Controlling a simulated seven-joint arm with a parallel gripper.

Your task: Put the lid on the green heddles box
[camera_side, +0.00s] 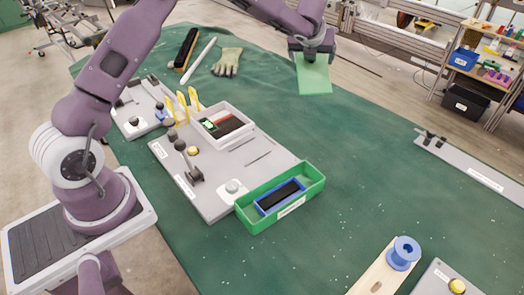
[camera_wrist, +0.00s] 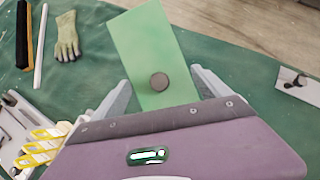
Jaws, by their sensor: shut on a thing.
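The green heddles box (camera_side: 300,208) stands open on the table at the edge of a grey board. A blue tray with a dark inside (camera_side: 279,196) sits in it. The lid (camera_side: 313,74) is a flat light-green plate, held in the air by my gripper (camera_side: 306,52) over the far side of the table, well away from the box. In the wrist view the lid (camera_wrist: 150,40) slants between the fingers, with a dark round knob (camera_wrist: 159,82) on it. My gripper (camera_wrist: 160,92) is shut on the lid; the exact contact is not clear. The box is not visible in the wrist view.
A grey board (camera_side: 207,200) with a white tray (camera_side: 233,116), posts and yellow-handled tools (camera_side: 193,97) lies left of the box. A glove (camera_side: 227,62) and brush (camera_side: 186,47) lie at the back. A blue spool (camera_side: 403,252) stands front right. The green cloth between is clear.

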